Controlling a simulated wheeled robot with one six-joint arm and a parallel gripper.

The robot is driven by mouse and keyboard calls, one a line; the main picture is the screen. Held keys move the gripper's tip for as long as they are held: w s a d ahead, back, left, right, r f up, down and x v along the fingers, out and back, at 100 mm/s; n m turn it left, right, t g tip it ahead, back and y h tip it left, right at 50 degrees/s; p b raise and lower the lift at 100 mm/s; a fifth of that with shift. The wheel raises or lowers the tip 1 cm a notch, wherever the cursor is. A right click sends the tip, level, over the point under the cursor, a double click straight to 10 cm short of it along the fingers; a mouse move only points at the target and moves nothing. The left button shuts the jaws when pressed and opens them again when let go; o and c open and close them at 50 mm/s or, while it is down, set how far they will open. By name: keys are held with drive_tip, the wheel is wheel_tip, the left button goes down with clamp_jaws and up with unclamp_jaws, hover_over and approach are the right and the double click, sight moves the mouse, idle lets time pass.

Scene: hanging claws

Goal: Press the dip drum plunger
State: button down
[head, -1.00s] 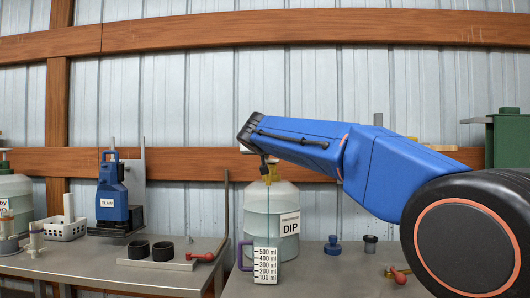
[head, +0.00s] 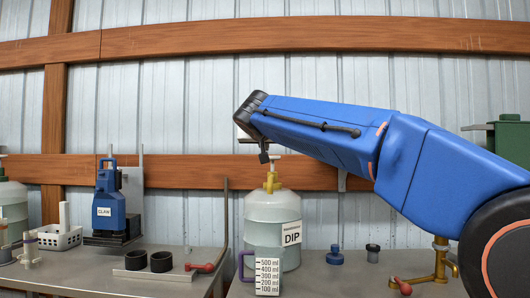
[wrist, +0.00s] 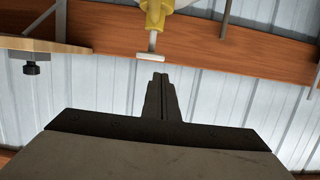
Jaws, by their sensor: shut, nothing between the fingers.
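The dip drum (head: 272,215) is a translucent grey-green jug labelled DIP on the bench, with a yellow pump neck (head: 271,181) on top. In the wrist view the yellow neck (wrist: 155,12) shows at the top, with a thin rod ending in a pale flat plunger head (wrist: 151,57). My gripper (wrist: 160,76) is shut and empty, its fingertips close to the plunger head in the picture, with a small gap between them. In the head view my gripper (head: 264,155) is at the height of the pump top and partly hides it. Whether they touch in depth I cannot tell.
A measuring jug (head: 267,271) stands in front of the drum. A blue claw device (head: 110,205), black rings (head: 161,261) and a white basket (head: 60,238) are to the left.

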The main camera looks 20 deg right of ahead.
drive_tip(key=shift+v, duration=1.55)
drive_tip(key=r, duration=0.4)
drive_tip(key=shift+s+a+r, duration=0.15)
drive_tip(key=shift+s+a, duration=0.05)
idle(0.4)
hover_over(273, 164)
drive_tip(key=s+a, duration=0.2)
drive_tip(key=a, duration=0.1)
wheel_tip(273, 164, down, 3)
drive_tip(key=shift+w+a+f, duration=0.1)
drive_tip(key=shift+a+f, duration=0.05)
drive_tip(key=shift+f, duration=1.55)
